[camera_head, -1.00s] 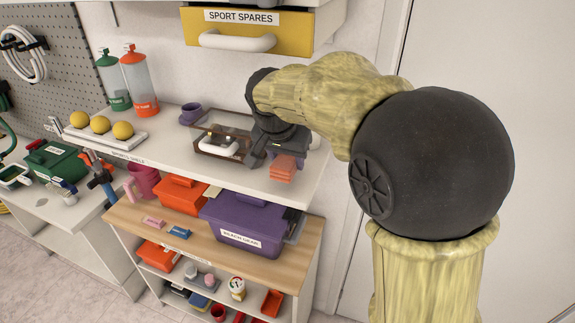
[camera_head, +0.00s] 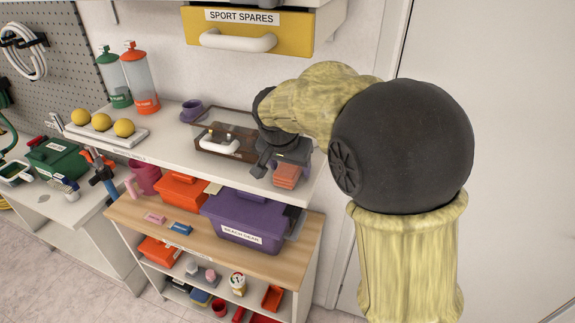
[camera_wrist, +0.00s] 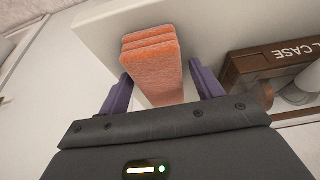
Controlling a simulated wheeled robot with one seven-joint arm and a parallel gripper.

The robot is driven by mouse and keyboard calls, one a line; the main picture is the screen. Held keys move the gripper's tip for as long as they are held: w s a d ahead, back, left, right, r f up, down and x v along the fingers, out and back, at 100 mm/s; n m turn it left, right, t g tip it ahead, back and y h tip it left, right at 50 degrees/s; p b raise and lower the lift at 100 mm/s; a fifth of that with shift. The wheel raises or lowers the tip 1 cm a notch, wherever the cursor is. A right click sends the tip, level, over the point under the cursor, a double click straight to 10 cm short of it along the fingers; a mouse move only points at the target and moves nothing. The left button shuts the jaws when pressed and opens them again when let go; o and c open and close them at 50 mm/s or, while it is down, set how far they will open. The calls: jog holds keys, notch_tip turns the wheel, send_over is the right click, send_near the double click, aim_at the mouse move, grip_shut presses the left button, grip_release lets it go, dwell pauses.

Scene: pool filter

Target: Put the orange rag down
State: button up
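The orange rag (camera_head: 286,174), a small folded stack of layers, is at the right end of the white shelf (camera_head: 257,178), near its front edge. It appears to rest on the shelf top, though the contact is not clear. My gripper (camera_head: 283,158) is right over it. In the wrist view, the rag (camera_wrist: 152,58) lies between the two purple fingers of my gripper (camera_wrist: 160,78). The fingers look apart, with a narrow gap at the right finger; the left finger is very close to the rag's side or touching it.
A brown case (camera_head: 224,143) with a clear lid and white handle stands left of my gripper, also in the wrist view (camera_wrist: 275,68). A purple mug (camera_head: 191,110) and yellow balls (camera_head: 101,124) are farther left. The yellow drawer (camera_head: 248,35) hangs above.

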aim_at(288, 167)
jog(key=shift+r, duration=0.15)
jog(key=shift+r, duration=0.2)
jog(key=v, duration=0.2)
jog(key=b+v, duration=0.1)
jog(key=v, duration=0.2)
jog(key=shift+s+a+f, duration=0.15)
jog(key=shift+s+a, duration=0.05)
jog(key=shift+s, duration=0.15)
jog(key=s+a+b, duration=0.3)
jog(key=s, duration=0.7)
jog(key=shift+s+a, duration=0.25)
jog(key=shift+a, duration=0.1)
jog(key=s+d+f+n+g, duration=0.1)
jog(key=s+d+f+n, duration=0.1)
jog(key=d+f, duration=0.7)
jog(key=s+d+f+n+y, duration=0.1)
jog(key=s+d+f+n, duration=0.1)
jog(key=d+f, duration=0.8)
jog(key=shift+s+d+f+g+y, duration=0.2)
jog(key=shift+s+d+g+y, duration=0.15)
jog(key=shift+s+d, duration=0.4)
